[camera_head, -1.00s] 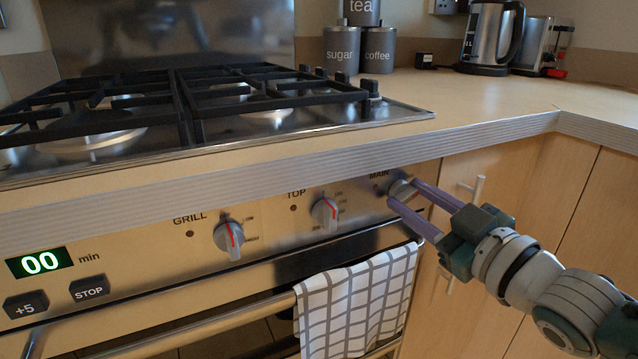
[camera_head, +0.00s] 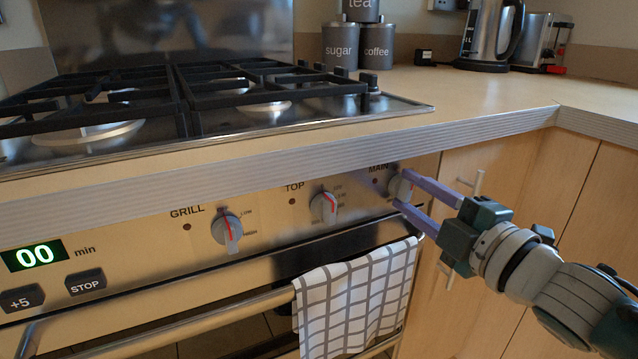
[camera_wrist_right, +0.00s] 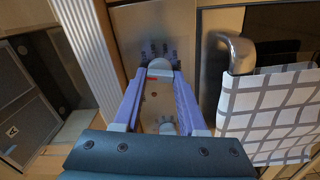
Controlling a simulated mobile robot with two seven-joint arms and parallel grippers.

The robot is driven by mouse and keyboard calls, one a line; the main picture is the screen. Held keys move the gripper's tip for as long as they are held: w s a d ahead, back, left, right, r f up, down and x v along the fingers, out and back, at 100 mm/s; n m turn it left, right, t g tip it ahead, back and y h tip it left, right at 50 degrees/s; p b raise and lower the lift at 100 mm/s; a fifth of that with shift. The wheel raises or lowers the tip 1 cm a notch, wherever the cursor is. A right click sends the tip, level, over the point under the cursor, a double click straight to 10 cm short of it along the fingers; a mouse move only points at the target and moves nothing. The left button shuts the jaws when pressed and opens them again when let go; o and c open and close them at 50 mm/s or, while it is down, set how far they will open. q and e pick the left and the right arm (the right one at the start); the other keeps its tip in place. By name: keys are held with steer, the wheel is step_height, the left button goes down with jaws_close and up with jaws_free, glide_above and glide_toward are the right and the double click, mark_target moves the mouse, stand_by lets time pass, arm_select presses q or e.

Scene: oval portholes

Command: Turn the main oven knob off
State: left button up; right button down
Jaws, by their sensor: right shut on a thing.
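The main oven knob (camera_head: 398,187) is the rightmost of three grey knobs on the oven panel, under the label MAIN. My right gripper (camera_head: 404,188) reaches it from the right, its two purple fingers shut on the knob, one above and one below in the head view. A bit of red marking shows on the knob between the fingers. In the right wrist view the knob (camera_wrist_right: 157,68) sits between the tips of the fingers, with a red mark on its near side. The fingers hide part of the knob and its scale. My left gripper is not in view.
The top knob (camera_head: 324,207) and grill knob (camera_head: 227,230) are to the left on the panel. A checked towel (camera_head: 350,295) hangs on the oven handle (camera_head: 170,338) below. The countertop edge (camera_head: 270,160) overhangs the panel. A cupboard handle (camera_head: 478,184) stands close behind my right gripper.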

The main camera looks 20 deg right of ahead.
steer(key=shift+n, duration=1.2)
steer(key=shift+c, duration=2.3)
jaws_free()
steer(key=s+p, duration=0.1)
steer(key=s, duration=0.9)
steer(key=shift+d, duration=0.4)
